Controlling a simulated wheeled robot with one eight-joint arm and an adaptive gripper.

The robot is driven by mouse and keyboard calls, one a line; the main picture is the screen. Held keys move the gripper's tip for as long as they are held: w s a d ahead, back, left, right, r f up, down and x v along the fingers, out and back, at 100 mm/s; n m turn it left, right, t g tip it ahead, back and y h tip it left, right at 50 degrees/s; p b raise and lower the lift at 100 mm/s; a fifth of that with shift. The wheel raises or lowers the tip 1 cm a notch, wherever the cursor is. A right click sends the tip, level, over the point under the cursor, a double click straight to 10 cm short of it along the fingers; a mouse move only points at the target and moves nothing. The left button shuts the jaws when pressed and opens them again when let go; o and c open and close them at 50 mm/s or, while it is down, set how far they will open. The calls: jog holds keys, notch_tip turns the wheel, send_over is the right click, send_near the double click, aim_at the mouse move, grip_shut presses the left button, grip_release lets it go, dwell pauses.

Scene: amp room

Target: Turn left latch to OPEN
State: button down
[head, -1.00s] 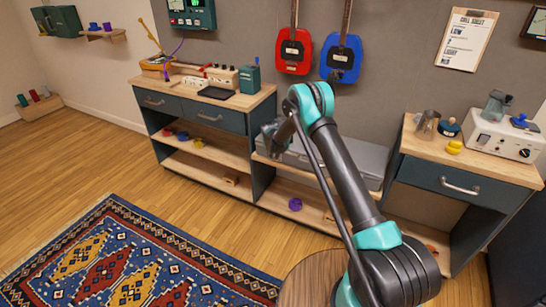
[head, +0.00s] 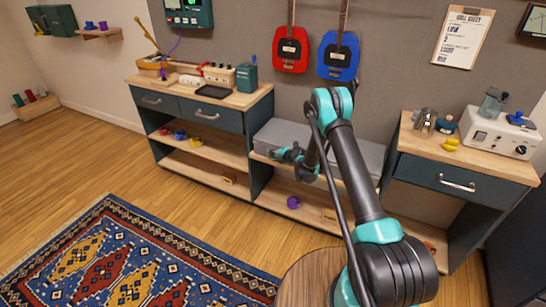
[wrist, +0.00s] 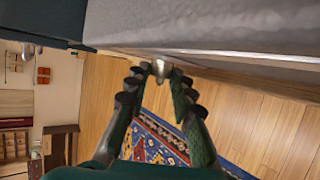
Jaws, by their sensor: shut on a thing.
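A grey case (head: 282,133) lies on the middle low shelf. It fills the top of the wrist view as a grey surface (wrist: 200,25). A small metal latch (wrist: 162,68) sits at the case's edge in the wrist view, between my fingertips. My gripper (wrist: 160,75) is shut on this latch. In the head view my gripper (head: 284,155) is at the front left part of the case, and the latch is too small to make out there. My arm hides part of the case, and whether the latch is turned cannot be read.
A drawer unit (head: 200,115) stands left of the case and another (head: 460,180) stands right. A purple item (head: 293,202) lies on the shelf below. A round wooden top (head: 305,275) is near my base. The patterned rug (head: 140,255) and open floor lie in front.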

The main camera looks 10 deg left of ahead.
jog(key=shift+f+t+y, duration=0.1)
jog(key=shift+t+y, duration=0.2)
jog(key=shift+y, duration=0.2)
jog(key=c, duration=1.3)
grip_release()
notch_tip(320, 180, up, 10)
jog(key=shift+f, duration=0.1)
